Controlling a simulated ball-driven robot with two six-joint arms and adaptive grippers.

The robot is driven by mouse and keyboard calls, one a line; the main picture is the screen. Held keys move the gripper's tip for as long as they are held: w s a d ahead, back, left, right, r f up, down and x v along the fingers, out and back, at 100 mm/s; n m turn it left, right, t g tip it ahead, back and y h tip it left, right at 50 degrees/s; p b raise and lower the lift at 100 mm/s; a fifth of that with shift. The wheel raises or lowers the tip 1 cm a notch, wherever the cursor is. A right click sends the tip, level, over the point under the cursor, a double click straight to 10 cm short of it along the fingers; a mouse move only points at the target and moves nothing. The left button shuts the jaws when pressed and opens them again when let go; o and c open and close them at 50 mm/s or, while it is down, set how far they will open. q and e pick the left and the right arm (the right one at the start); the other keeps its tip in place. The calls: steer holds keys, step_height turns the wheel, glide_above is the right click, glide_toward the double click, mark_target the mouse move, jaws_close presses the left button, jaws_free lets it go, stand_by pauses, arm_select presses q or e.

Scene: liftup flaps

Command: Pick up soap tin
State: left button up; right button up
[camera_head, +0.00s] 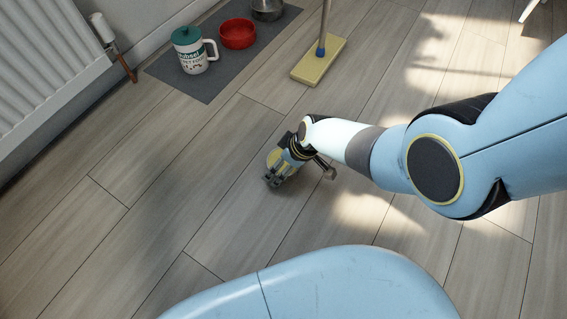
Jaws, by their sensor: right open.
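My right gripper (273,180) points down just above or at the floor near the middle of the view. It is open. A small yellow rounded shape (273,157) shows right at the gripper, partly covered by it. It may be the soap tin, but it is too small and too hidden to be sure, and I cannot tell whether the fingers touch it. No other soap tin shows. My left gripper is out of view.
A grey mat (207,87) at the back holds a white mug-like canister (194,58) with a teal lid, a red bowl (238,33) and a metal bowl (268,8). A yellow broom head (318,62) stands to its right. A radiator (45,60) lines the left wall. The left floor is clear.

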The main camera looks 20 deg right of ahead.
steer(key=c, duration=1.5)
steer(key=shift+r, duration=0.1)
